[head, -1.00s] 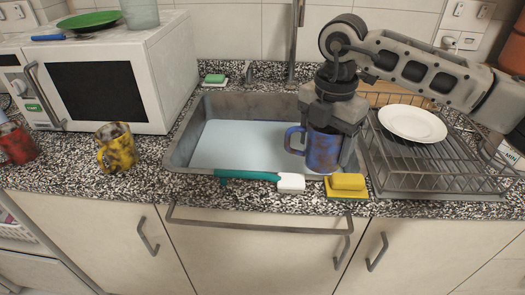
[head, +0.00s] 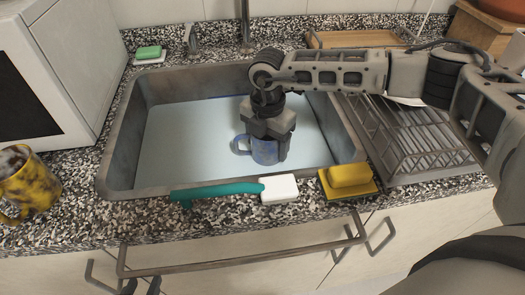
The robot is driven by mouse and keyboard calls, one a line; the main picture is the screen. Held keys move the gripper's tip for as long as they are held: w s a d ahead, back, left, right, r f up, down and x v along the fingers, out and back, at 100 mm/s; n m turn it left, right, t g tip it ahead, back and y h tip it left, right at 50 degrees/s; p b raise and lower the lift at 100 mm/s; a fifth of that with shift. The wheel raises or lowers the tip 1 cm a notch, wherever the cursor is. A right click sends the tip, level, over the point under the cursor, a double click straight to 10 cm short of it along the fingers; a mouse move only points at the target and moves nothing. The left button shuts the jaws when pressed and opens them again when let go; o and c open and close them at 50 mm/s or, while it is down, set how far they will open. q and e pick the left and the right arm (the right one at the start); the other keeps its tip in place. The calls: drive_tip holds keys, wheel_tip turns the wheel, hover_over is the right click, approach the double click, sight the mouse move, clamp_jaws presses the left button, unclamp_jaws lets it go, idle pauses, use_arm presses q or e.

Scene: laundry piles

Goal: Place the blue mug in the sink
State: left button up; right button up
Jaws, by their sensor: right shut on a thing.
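The blue mug (head: 264,150) is inside the sink (head: 120,165), right of the basin's middle, and looks upright with its handle to the left. My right gripper (head: 268,132) points down from above and is shut on the mug. Its fingers hide part of the mug's upper and right side. I cannot tell whether the mug's base touches the basin floor. Two dark fingertips of my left gripper (head: 141,287) show at the bottom edge, in front of the cabinet, apart with nothing visible between them.
A teal-handled brush (head: 215,192) and a yellow sponge (head: 349,176) lie along the sink's front edge. A dish rack (head: 405,145) stands at right, a yellow mug (head: 28,185) and a microwave (head: 75,75) at left. A green soap (head: 149,52) sits behind.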

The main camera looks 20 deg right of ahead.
drive_tip(key=shift+w+f, duration=0.1)
drive_tip(key=shift+f, duration=1.9)
drive_tip(key=shift+f, duration=0.15)
drive_tip(key=o, duration=1.2)
drive_tip(key=shift+c, duration=0.2)
wheel_tip(320, 180, up, 12)
drive_tip(key=shift+b, duration=0.35)
